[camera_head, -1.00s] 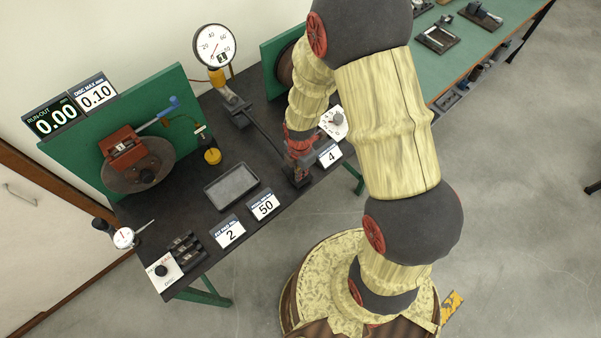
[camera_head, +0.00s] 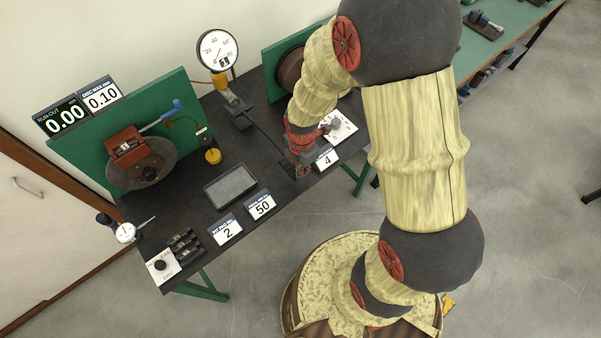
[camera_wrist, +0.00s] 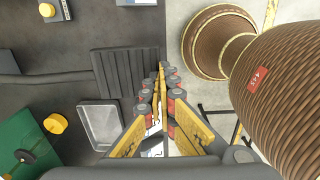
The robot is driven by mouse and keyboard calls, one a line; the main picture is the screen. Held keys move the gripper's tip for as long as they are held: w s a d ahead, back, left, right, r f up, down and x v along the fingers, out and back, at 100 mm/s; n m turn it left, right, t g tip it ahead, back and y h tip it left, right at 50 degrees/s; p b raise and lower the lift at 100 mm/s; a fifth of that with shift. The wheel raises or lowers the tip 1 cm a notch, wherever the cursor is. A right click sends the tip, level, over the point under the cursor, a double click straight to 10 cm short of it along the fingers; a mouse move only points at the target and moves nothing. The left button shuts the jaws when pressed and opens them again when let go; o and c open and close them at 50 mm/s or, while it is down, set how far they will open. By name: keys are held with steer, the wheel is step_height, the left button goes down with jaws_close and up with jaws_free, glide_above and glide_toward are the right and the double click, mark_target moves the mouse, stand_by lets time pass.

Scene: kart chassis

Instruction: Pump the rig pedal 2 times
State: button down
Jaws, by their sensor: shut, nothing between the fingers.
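The rig pedal is a dark ribbed plate (camera_wrist: 122,72) on the end of a dark arm in the wrist view. In the head view its long thin arm (camera_head: 264,134) runs from a block below the round white gauge (camera_head: 217,50), and the plate end is mostly hidden by my gripper. My gripper (camera_wrist: 163,68) is shut and empty, its fingertips over the plate's right edge in the wrist view. It also shows at the bench's front edge in the head view (camera_head: 299,172). I cannot tell whether it touches the pedal. The gauge's small digit is too small to read surely.
A grey tray (camera_head: 231,186) lies left of the pedal. Cards reading 2 (camera_head: 226,230), 50 (camera_head: 260,205) and 4 (camera_head: 327,158) stand along the bench edge. A white dial plate (camera_head: 339,128) is right of my gripper. A disc with a red caliper (camera_head: 128,148) is at left.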

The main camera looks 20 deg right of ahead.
steer(key=r, duration=0.1)
steer(key=s+r, duration=0.1)
steer(key=r, duration=0.2)
steer(key=shift+s+d+r+p, duration=0.3)
steer(key=shift+s+d+r, duration=0.05)
steer(key=shift+s+d, duration=0.05)
steer(key=shift+r, duration=0.1)
